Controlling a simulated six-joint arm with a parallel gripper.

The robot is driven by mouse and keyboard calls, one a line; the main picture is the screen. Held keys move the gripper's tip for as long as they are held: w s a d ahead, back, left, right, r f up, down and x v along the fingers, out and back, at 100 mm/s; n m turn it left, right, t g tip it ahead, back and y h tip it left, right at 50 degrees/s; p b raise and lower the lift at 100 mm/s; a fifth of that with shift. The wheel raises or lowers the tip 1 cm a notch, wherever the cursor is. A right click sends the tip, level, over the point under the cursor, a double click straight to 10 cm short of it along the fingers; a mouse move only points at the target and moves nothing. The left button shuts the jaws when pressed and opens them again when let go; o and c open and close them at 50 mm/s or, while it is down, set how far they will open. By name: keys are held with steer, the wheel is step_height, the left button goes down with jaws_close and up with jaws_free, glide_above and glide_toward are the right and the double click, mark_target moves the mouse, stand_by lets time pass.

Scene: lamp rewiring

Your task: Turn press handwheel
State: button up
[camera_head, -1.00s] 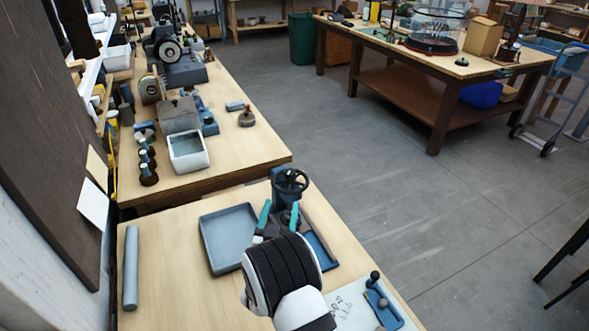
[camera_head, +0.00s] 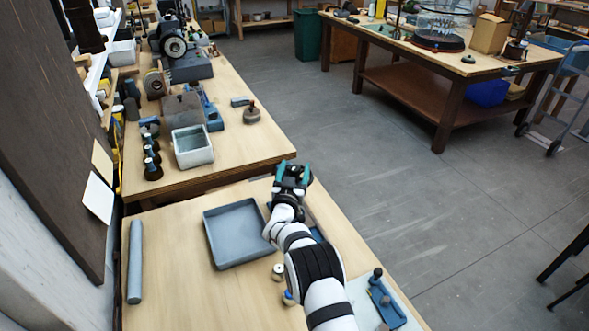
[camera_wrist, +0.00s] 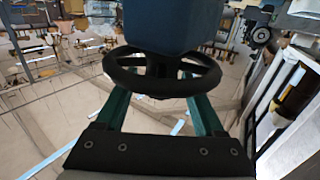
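The press handwheel (camera_wrist: 205,80) is a dark spoked wheel. It shows large in the wrist view, against a dark blue block of the press (camera_wrist: 170,22). My gripper (camera_wrist: 155,82) has its two green fingers apart, one on each side of the wheel's hub, with their ends at the rim. I cannot tell whether they touch it. In the head view my gripper (camera_head: 293,172) is at the handwheel's place at the far end of the near bench. There it hides nearly all of the wheel and press.
A grey-blue tray (camera_head: 208,240) lies left of my arm, with a grey roll (camera_head: 135,262) further left. A small blue fixture (camera_head: 385,300) is at the bench's right edge. A second bench (camera_head: 262,148) with a white bin (camera_head: 193,158) stands beyond.

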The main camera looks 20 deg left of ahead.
jaws_close()
steer(key=shift+n+y, duration=0.3)
steer(key=shift+y, duration=0.1)
steer(key=n+g+y, duration=0.2)
steer(key=y, duration=0.1)
steer(key=n+g+y, duration=0.2)
steer(key=n+y, duration=0.1)
steer(key=y, duration=0.1)
steer(key=shift+d, duration=0.1)
steer(key=shift+n+g+y, duration=2.4)
steer(key=shift+n+g, duration=0.1)
steer(key=shift+g, duration=0.5)
steer(key=shift+a+r+g, duration=0.1)
steer(key=shift+a+g, duration=0.1)
steer(key=shift+g, duration=0.1)
steer(key=shift+o, duration=0.6)
jaws_free()
steer(key=shift+s+d, duration=0.1)
